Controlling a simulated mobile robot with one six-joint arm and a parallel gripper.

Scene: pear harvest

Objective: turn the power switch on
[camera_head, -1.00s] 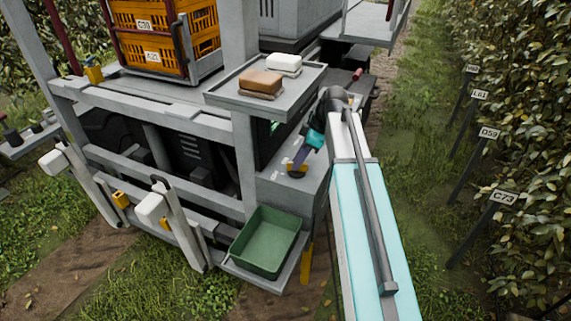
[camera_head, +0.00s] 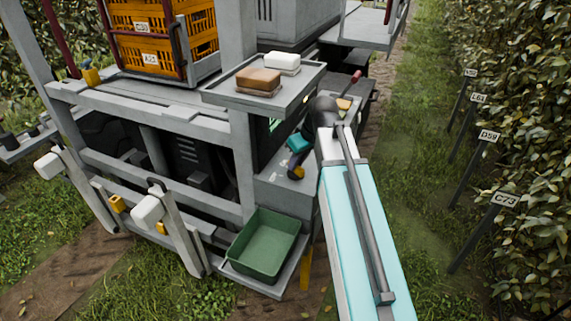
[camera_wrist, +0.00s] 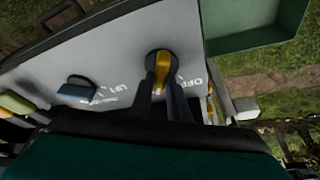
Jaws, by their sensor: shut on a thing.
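The power switch appears as a yellow handle (camera_wrist: 163,66) on a dark round base, set in a grey panel (camera_wrist: 125,50). White lettering that seems to read OFF lies just right of it. The handle runs roughly up and down in the wrist view. My gripper (camera_wrist: 165,90) is shut on the handle, with one dark finger on each side. The fingers hide the handle's lower part and any marks behind them.
A blue knob (camera_wrist: 76,90) with white lettering sits left of the switch. A green bin (camera_head: 262,245) stands near the panel's front end. A shelf (camera_head: 262,95) with a brown and a white block overhangs close to my arm. Grass lies to the right.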

